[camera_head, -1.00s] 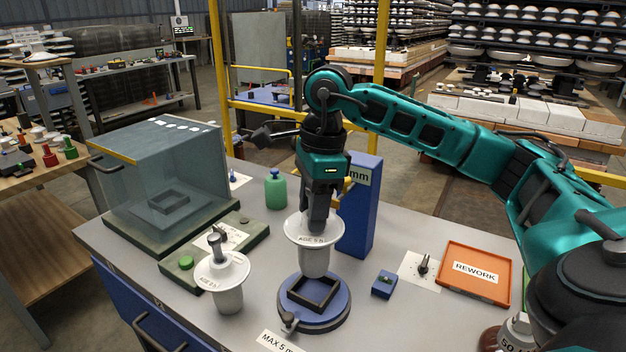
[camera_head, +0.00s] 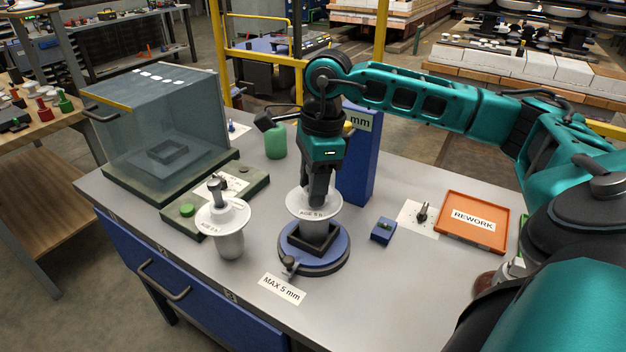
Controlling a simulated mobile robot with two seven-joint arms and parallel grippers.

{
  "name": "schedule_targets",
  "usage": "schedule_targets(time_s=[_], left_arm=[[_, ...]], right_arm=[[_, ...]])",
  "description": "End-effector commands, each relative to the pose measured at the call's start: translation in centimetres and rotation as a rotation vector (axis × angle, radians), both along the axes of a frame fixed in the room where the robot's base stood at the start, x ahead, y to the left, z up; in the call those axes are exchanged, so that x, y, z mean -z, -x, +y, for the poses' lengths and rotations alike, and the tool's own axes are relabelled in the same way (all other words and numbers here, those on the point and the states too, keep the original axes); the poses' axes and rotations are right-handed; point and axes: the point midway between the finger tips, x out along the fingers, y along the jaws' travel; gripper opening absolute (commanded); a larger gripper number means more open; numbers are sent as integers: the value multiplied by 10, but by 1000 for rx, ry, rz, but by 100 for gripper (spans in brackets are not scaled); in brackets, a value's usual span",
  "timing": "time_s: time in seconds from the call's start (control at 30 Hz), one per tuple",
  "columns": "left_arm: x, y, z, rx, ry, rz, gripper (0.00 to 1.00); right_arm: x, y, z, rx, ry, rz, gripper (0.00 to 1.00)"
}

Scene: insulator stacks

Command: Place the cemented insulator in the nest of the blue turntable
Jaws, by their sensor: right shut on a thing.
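The cemented insulator (camera_head: 314,207) is a white disc with printed lettering over a grey cup. It is upright over the blue turntable (camera_head: 300,262), its lower end at the dark square nest (camera_head: 314,240). I cannot tell whether it rests on the nest's floor. My right gripper (camera_head: 318,190) is above it, shut on its top fitting, which the fingers hide. A second, similar insulator (camera_head: 222,216) with a metal pin on top stands on the table to the left of the turntable. My left gripper is not in view.
A blue upright block (camera_head: 362,160) stands close behind my right gripper. A glass-walled box (camera_head: 150,125) and a green-button panel (camera_head: 187,211) are at the left. A small blue block (camera_head: 383,230) and an orange REWORK tray (camera_head: 473,238) are at the right.

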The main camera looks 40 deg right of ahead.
Motion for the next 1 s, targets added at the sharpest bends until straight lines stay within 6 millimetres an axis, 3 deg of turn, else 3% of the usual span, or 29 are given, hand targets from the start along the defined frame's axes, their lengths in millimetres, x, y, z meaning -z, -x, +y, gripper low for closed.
schedule_targets(time_s=[0.03,0.07,0.3,0.67,1.0], left_arm=[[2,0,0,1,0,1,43],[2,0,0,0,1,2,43],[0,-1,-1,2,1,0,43],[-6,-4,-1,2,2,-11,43],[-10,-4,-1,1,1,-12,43]], right_arm=[[1,-1,0,1,-1,-6,0],[3,0,0,0,0,0,45],[2,0,0,0,0,1,68],[-5,0,0,0,0,-1,69],[-72,2,-7,1,-1,-6,69]])
